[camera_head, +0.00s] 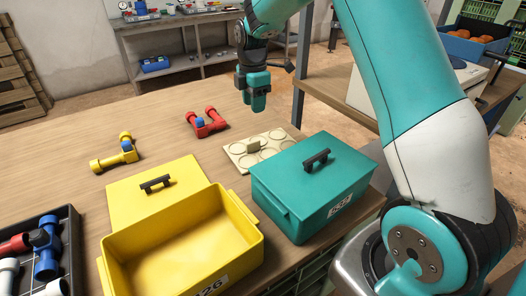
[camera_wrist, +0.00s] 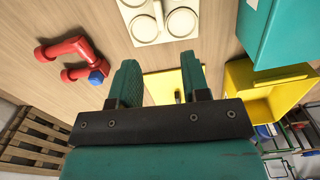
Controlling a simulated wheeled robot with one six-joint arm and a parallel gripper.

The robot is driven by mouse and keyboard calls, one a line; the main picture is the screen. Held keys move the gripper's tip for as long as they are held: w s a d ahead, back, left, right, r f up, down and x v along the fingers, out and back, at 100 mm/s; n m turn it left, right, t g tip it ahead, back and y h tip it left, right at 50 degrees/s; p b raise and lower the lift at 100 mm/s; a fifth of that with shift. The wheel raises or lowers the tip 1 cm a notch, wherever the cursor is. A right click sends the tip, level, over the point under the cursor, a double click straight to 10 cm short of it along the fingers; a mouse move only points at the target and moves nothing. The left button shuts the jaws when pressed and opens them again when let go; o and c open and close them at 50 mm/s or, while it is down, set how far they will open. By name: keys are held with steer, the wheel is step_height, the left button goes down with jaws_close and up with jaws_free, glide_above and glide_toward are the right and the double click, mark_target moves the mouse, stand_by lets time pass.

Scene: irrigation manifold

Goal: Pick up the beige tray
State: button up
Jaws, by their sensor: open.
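The beige tray (camera_head: 237,157) lies flat on the wooden table, behind and left of the teal box. It has round recesses and a small upright handle (camera_head: 253,146) in its middle. It also shows at the top of the wrist view (camera_wrist: 146,30), cut off by the frame edge. My gripper (camera_head: 257,104) is open and empty above the table, behind the tray in the head view and apart from it. In the wrist view its two fingers (camera_wrist: 160,68) point towards the tray side, with bare table and part of a yellow lid between them.
The closed teal box (camera_head: 290,190) stands close against the tray's right. An open yellow box (camera_head: 185,245) and its yellow lid (camera_head: 125,205) are front left. A red pipe fitting (camera_head: 207,125) and a yellow one (camera_head: 112,160) lie left of the tray. A dark crate (camera_head: 72,270) holds fittings.

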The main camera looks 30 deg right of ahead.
glide_above(256, 150)
step_height(256, 150, down, 10)
steer(key=shift+w+a+f, duration=0.1)
steer(key=shift+w+a, duration=0.05)
steer(key=f, duration=0.5)
steer(key=shift+w+d, duration=0.15)
steer(key=shift+d, duration=0.1)
steer(key=shift+c, duration=0.4)
jaws_close()
